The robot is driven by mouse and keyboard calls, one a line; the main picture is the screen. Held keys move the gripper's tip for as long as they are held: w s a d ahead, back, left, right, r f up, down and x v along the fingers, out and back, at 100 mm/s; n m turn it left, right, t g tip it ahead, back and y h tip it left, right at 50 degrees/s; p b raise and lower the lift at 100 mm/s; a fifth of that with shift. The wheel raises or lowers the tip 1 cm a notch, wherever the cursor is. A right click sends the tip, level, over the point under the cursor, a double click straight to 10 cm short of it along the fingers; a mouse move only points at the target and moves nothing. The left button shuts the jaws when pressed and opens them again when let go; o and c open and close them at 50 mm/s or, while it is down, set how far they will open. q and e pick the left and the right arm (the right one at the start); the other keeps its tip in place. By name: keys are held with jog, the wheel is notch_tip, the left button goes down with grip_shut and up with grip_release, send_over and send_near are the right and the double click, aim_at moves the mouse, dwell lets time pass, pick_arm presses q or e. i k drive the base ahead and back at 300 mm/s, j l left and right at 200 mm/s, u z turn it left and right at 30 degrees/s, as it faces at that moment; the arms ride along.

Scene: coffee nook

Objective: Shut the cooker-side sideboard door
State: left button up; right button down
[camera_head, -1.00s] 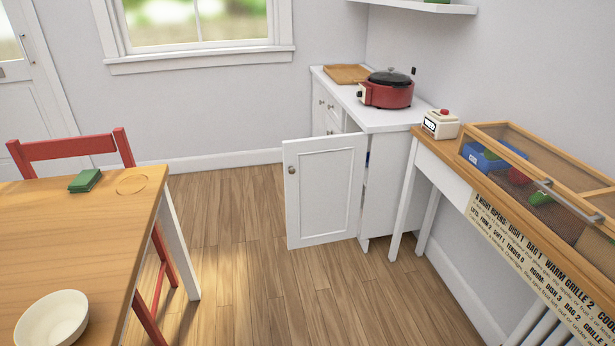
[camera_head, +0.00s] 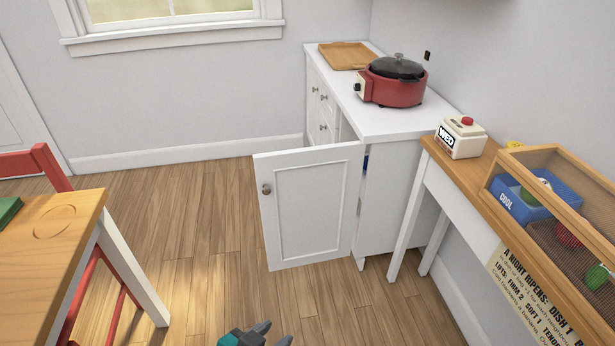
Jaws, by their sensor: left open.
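The white sideboard (camera_head: 397,128) stands against the back right wall, with a red cooker (camera_head: 391,88) on its top. Its cooker-side door (camera_head: 310,209) is swung wide open, out to the left into the room. A round knob (camera_head: 266,189) sits near the door's free upper left edge. My left gripper (camera_head: 262,327) shows at the bottom edge of the view, low and in front of the door, clear of it. Its jaws are apart and I see nothing between them. My right gripper is not in view.
A wooden table (camera_head: 45,245) and a red chair (camera_head: 48,168) stand at the left. A side table (camera_head: 459,188) with a cream timer box (camera_head: 461,138) and a mesh-lidded case (camera_head: 560,205) runs along the right. The floor (camera_head: 200,235) between is clear.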

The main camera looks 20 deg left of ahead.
aim_at(309, 197)
jog(key=i+u, duration=0.25)
jog(key=u, duration=0.15)
jog(key=i+u, duration=0.25)
jog(key=u, duration=0.15)
jog(key=i+l+u, duration=0.2)
jog(key=u, duration=0.2)
jog(key=i+j+u, duration=0.1)
jog(key=u, duration=0.35)
jog(key=i+u, duration=0.3)
jog(key=u, duration=0.15)
